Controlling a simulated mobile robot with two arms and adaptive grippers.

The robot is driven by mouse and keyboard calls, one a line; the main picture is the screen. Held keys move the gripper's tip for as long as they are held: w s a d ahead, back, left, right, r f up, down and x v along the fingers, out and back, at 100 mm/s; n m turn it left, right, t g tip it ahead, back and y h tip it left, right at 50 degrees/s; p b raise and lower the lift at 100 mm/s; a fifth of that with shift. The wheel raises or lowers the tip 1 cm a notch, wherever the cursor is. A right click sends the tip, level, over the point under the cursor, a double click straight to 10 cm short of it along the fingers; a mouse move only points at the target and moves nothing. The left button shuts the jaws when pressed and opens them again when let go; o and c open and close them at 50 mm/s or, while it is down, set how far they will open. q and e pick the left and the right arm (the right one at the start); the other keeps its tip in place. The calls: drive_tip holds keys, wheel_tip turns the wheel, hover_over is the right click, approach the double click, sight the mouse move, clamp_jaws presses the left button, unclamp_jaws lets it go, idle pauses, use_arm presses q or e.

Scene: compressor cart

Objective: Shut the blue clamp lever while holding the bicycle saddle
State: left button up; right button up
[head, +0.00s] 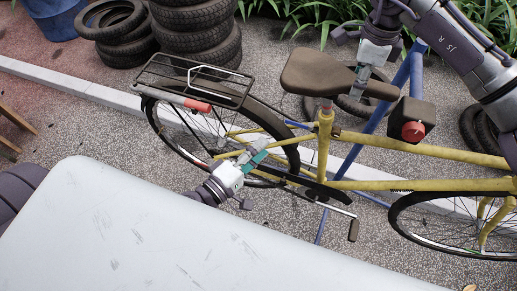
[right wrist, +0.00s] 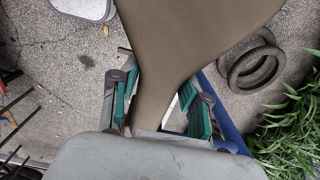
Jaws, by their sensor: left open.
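The bicycle saddle (head: 318,74) is brown and sits atop the yellow bicycle's seat post. My right gripper (head: 358,85) is at its narrow nose. In the right wrist view, the green-padded fingers of that gripper (right wrist: 165,98) lie on both sides of the saddle (right wrist: 190,25) and seem closed on it. My left gripper (head: 258,153) is open and empty, pointing up and right, by the rear wheel and frame. A small blue bar (head: 297,124) shows left of the seat tube, below the saddle. I cannot tell whether this is the clamp lever or its position.
A blue stand (head: 376,122) rises behind the yellow frame (head: 428,185). A black rear rack (head: 195,78) is over the rear wheel. A dark box with a red knob (head: 413,131) is right of the saddle. Tyres (head: 195,30) are stacked behind. A pale surface (head: 130,235) fills the foreground.

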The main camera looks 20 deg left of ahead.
drive_tip(key=o, duration=0.4)
wheel_tip(320, 180, up, 12)
idle(0.5)
idle(0.5)
